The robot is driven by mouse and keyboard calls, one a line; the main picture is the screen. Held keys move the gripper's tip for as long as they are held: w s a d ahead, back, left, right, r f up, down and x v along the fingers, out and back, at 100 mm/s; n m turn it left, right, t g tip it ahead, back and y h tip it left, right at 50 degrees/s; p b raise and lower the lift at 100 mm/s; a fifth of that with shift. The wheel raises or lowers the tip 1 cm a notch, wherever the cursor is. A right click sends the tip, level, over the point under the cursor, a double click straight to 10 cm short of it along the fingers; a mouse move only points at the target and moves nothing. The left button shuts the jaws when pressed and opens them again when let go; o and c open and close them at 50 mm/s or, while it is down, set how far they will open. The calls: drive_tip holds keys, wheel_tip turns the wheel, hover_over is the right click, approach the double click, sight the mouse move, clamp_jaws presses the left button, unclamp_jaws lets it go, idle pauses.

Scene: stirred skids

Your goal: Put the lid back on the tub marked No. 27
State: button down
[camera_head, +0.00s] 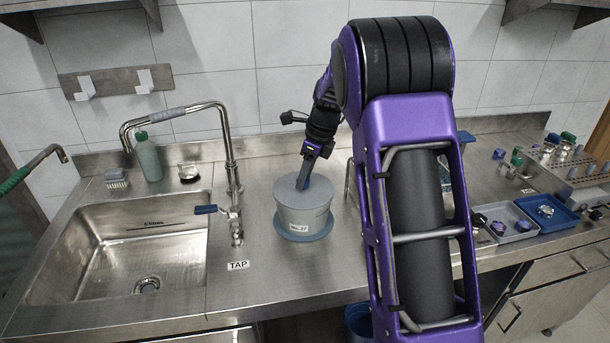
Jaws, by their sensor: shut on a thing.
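The tub marked No. 27 (298,217) is pale grey and stands upright on a round blue mat (319,236) on the steel counter, right of the sink. A flat grey lid (287,191) lies level across the tub's mouth. From this view I cannot tell whether it is fully seated or just above the rim. My gripper (302,185) points down at the middle of the lid and is shut on it. The exact grip point is hidden by the fingers.
A green bottle (148,158) stands behind the sink. Trays (507,224) with small parts lie at right. Counter in front of the tub is clear.

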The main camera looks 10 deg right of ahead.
drive_tip(key=shift+f, duration=0.1)
idle(0.7)
unclamp_jaws()
idle(0.4)
drive_tip(key=shift+r, duration=3.5)
clamp_jaws()
drive_tip(key=shift+f, duration=0.2)
